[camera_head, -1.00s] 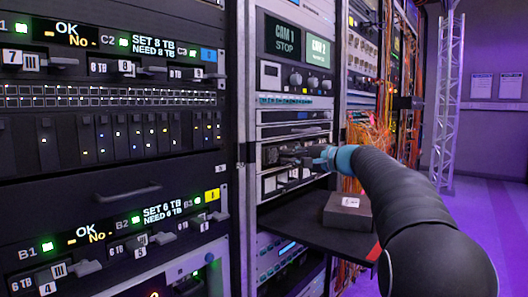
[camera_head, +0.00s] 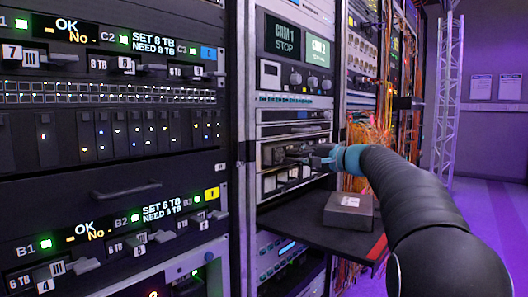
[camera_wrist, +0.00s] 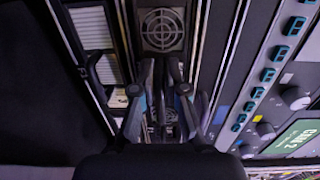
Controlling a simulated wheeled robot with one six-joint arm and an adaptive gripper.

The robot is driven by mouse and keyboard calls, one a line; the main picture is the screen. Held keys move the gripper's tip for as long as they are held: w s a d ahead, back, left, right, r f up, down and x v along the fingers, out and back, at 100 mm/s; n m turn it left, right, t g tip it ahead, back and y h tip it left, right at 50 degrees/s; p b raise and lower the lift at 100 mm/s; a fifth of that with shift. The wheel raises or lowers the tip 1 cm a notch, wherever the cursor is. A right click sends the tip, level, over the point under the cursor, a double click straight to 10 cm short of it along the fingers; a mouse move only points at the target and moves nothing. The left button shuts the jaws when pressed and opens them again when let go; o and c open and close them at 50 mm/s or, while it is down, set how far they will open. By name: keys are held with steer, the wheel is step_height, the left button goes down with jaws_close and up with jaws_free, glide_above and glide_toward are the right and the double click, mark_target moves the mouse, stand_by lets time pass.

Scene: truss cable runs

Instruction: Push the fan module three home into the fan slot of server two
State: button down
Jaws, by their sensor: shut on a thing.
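Server two appears to be the open-fronted unit (camera_head: 264,187) in the middle rack, just above the pull-out shelf. My gripper (camera_head: 304,157) is at the right part of its front bay, with the arm reaching in from the right. In the wrist view my gripper (camera_wrist: 160,72) has its two fingers close together, shut on a narrow part. I take this part to be fan module three, mostly hidden by the fingers. How deep it sits in the slot cannot be told. A square fan grille (camera_wrist: 162,28) shows just beyond the fingertips, apparently a neighbouring fan; it also shows left of my gripper in the head view (camera_head: 272,155).
A dark box (camera_head: 349,212) with a white label lies on the black shelf (camera_head: 300,222) below my arm. Orange cables (camera_head: 372,135) hang right of the bay. The CAM panel (camera_head: 297,45) is above. The floor at the right is clear.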

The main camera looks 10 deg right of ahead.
steer(key=shift+b+v, duration=0.5)
steer(key=shift+v, duration=1.3)
steer(key=c, duration=1.1)
jaws_free()
steer(key=shift+f, duration=0.1)
steer(key=shift+c, duration=0.2)
steer(key=shift+f, duration=0.1)
steer(key=v, duration=1.2)
steer(key=shift+w, duration=0.1)
